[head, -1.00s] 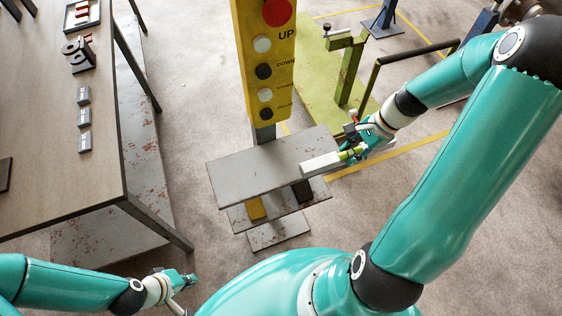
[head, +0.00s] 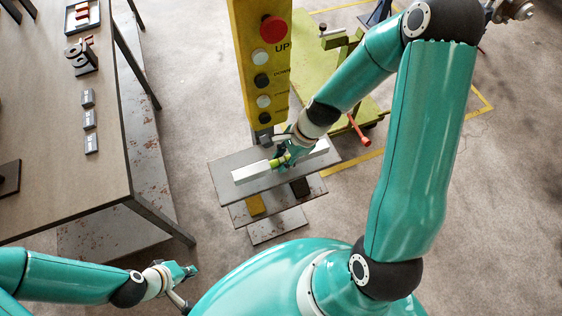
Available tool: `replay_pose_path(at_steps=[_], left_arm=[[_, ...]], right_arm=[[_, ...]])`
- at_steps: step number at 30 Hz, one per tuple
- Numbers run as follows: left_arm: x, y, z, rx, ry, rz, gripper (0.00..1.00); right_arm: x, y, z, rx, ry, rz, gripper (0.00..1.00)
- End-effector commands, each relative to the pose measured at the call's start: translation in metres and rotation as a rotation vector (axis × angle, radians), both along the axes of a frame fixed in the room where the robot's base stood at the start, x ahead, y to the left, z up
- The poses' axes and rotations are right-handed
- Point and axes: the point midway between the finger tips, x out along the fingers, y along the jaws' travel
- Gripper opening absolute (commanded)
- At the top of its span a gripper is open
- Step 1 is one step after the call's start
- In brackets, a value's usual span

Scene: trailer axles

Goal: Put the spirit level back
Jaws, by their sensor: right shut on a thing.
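The spirit level (head: 250,172), a pale silver bar with a yellow-green part near its middle, lies lengthwise along the grey top shelf (head: 226,189) of the small stand below the yellow control post. My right gripper (head: 280,161) is shut on it near the middle and hides part of it. Whether the level touches the shelf or hovers just above it, I cannot tell. My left gripper (head: 190,271) is low at the left, apart from the stand; its finger opening is too small to judge.
The yellow control post (head: 262,60) with a red button stands directly behind the shelf. Lower shelves carry a yellow block (head: 255,205) and a dark block (head: 300,187). A table (head: 60,150) with small items is at left. A green frame (head: 318,75) stands behind at right.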

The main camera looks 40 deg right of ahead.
Motion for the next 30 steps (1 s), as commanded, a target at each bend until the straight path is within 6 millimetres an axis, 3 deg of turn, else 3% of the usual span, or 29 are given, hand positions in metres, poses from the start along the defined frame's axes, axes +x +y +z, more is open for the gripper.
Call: replay_pose_path(at_steps=[2, 9, 21, 22, 26, 30], left_arm=[[0.0, 0.0, 0.003, 0.0, 0.0, 0.0, 0.0], [0.0, 0.0, -0.02, 0.0, 0.001, 0.0, 0.0], [0.0, 0.0, -0.022, 0.0, 0.0, 0.0, 0.0], [0.0, 0.0, -0.021, 0.0, 0.0, 0.0, 0.0], [0.0, 0.0, -0.02, 0.0, 0.0, 0.0, 0.0], [0.0, 0.0, -0.02, 0.0, 0.0, 0.0, 0.0]], right_arm=[[0.003, 0.007, 0.001, -0.001, -0.001, 0.003, 0.0], [0.004, 0.008, -0.035, 0.0, 0.001, -0.002, 0.0], [0.004, 0.007, -0.038, 0.0, -0.001, 0.0, 0.0], [0.004, 0.007, -0.038, 0.0, -0.001, 0.0, 0.36], [0.004, 0.007, -0.037, 0.0, -0.001, 0.0, 0.58], [0.004, 0.007, -0.037, 0.0, -0.001, -0.001, 0.58]])
